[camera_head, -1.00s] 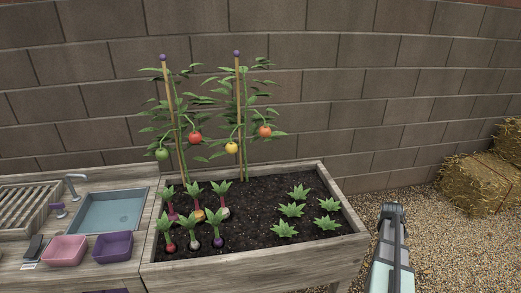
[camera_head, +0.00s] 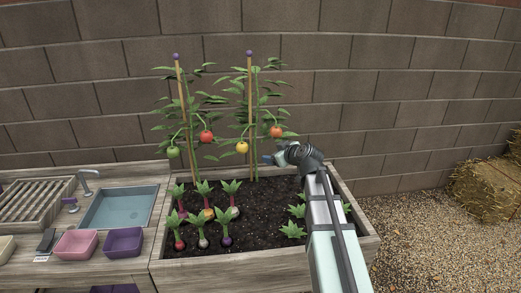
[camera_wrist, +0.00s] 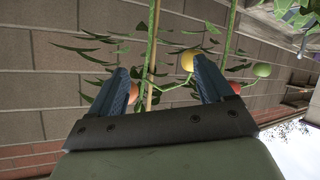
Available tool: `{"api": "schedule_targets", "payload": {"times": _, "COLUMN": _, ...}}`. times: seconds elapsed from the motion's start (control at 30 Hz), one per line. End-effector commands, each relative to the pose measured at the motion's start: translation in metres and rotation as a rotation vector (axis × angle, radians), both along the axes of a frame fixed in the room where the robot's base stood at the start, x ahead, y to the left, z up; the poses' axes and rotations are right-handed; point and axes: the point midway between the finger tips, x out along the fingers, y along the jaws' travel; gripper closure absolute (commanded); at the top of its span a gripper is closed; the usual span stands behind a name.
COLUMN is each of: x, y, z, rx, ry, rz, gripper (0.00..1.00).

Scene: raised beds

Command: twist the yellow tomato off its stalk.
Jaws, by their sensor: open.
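The yellow tomato (camera_head: 242,147) hangs from a curved green stalk on the right-hand staked plant (camera_head: 250,110). My gripper (camera_head: 268,159) is open and empty, a short way to the right of the yellow tomato and slightly lower. In the wrist view the yellow tomato (camera_wrist: 187,61) shows beyond the two blue fingers (camera_wrist: 160,68), inside the gap but close against the right finger's outline. No finger visibly holds it.
An orange tomato (camera_head: 276,131) hangs just above my gripper. A red tomato (camera_head: 205,136) and a green one (camera_head: 173,152) hang to the left. Stakes and leaves crowd the area. Root vegetables grow below in the raised bed (camera_head: 262,268). A block wall (camera_head: 400,90) stands behind.

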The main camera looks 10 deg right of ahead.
Motion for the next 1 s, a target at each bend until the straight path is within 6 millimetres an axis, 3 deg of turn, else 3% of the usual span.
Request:
{"api": "schedule_targets", "payload": {"times": 0.03, "x": -0.003, "y": 0.019, "z": 0.009, "rx": 0.019, "ry": -0.010, "rz": 0.030, "gripper": 0.20}}
{"api": "schedule_targets", "payload": {"times": 0.13, "x": -0.007, "y": 0.043, "z": 0.021, "rx": 0.050, "ry": -0.021, "rz": 0.070, "gripper": 0.20}}
{"api": "schedule_targets", "payload": {"times": 0.37, "x": -0.005, "y": 0.062, "z": 0.028, "rx": 0.073, "ry": -0.030, "rz": 0.099, "gripper": 0.20}}
{"api": "schedule_targets", "payload": {"times": 1.0, "x": 0.073, "y": 0.103, "z": -0.008, "rx": 0.071, "ry": -0.028, "rz": 0.098, "gripper": 0.20}}
